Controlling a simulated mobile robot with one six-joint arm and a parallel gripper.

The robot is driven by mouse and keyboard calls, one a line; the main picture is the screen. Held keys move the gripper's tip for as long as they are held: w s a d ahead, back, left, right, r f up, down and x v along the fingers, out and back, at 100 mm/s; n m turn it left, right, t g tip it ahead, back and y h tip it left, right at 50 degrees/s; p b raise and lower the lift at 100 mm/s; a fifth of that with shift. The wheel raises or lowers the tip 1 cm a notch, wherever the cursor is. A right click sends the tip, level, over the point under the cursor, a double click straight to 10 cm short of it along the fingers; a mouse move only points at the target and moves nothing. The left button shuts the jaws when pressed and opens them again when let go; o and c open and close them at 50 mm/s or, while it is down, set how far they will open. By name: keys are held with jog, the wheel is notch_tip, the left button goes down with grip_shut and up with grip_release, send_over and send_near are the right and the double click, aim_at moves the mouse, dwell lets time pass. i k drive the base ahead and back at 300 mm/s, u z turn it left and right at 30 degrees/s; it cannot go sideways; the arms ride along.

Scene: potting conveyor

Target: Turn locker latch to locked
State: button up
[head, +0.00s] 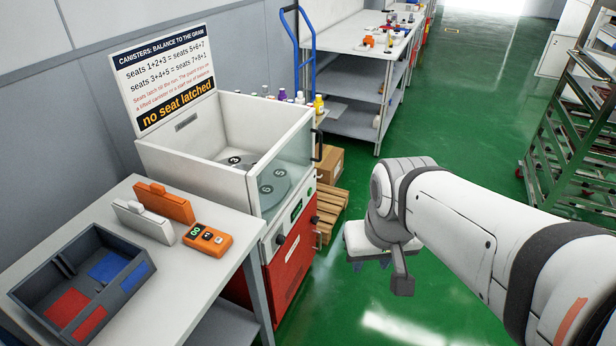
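No latch that I can make out as a locker latch shows in the head view. A pale cabinet or panel (556,55) with a small dark mark like a "2" stands at the upper right, partly cut off and partly behind a rack; no latch on it is clear. My arm reaches in from the lower right and bends down near the middle. A grey part at its end, probably my gripper (402,274), hangs over the green floor. Its fingers cannot be told apart, and it touches nothing that I can see.
A white-and-red machine (290,262) with an open-topped bin, numbered seats and a "no seat latched" sign stands left of centre. A table (150,302) with a grey tray is at lower left. Green floor between is mostly clear.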

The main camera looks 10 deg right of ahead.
aim_at(314, 221)
jog(key=z, duration=0.65)
jog(key=i, duration=0.9)
jog(key=u, duration=0.3)
